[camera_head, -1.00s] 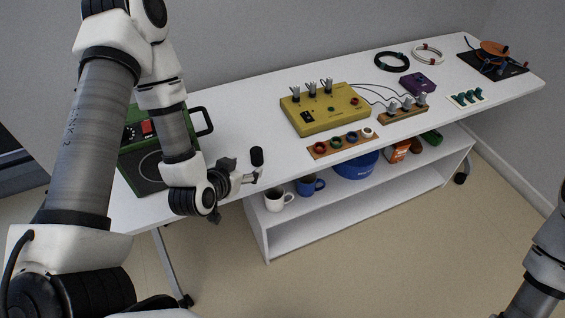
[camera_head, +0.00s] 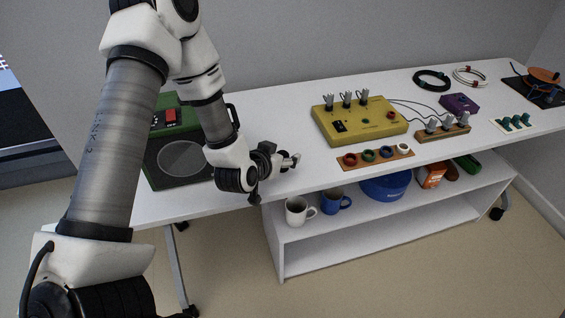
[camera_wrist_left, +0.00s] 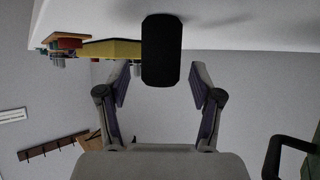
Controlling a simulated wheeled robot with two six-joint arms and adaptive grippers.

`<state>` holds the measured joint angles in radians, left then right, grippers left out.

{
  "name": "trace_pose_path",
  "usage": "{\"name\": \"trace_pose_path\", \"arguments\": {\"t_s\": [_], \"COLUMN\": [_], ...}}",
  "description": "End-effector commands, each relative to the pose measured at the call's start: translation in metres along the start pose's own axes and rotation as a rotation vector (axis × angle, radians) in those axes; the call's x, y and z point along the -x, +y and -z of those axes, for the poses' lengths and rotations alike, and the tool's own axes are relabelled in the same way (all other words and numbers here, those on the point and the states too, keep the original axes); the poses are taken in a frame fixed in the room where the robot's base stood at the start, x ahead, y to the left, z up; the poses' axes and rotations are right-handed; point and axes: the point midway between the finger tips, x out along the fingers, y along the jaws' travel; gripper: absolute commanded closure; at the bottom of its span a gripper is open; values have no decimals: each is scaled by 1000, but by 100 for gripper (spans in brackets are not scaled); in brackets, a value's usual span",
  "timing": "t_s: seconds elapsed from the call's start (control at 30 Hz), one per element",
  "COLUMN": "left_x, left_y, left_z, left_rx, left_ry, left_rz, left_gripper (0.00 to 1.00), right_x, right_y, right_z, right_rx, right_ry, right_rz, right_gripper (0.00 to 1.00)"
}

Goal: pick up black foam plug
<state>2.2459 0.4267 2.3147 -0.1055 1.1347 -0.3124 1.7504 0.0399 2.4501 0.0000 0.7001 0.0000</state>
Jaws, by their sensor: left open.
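The black foam plug (camera_wrist_left: 161,48) shows in the left wrist view as a dark rounded block at the white table's edge. My left gripper (camera_head: 291,161) is low over the front of the table in the head view. Its two fingers are spread in the left wrist view (camera_wrist_left: 160,82), with the plug centred ahead of and partly between the tips. I cannot tell whether they touch it. In the head view I cannot make out the plug; the gripper probably covers it. My right gripper is out of view.
A green case (camera_head: 166,137) lies left of my left gripper. A yellow box (camera_head: 375,128) with switches and a wooden strip (camera_head: 349,167) of coloured rings lie to the right. On the shelf below are a white mug (camera_head: 297,211), a blue mug (camera_head: 331,203) and a blue bowl (camera_head: 388,187).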

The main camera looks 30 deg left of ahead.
Motion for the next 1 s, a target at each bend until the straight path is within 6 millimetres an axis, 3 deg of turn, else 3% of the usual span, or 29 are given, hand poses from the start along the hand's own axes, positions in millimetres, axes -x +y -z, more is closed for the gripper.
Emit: {"name": "trace_pose_path", "arguments": {"t_s": [0.2,0.37,0.4,0.77,1.0], "left_x": [-3,-2,-2,-2,7], "left_y": [0,0,0,0,0], "left_z": [0,0,0,1,18], "left_rx": [1,1,1,1,2], "left_ry": [0,0,0,0,2], "left_rz": [0,0,0,0,-1], "left_gripper": [35,77,78,79,79], "right_x": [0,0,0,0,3], "right_y": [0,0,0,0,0], "right_z": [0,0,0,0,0], "right_rx": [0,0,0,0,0], "right_ry": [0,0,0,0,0], "right_rz": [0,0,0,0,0], "right_gripper": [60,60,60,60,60]}}
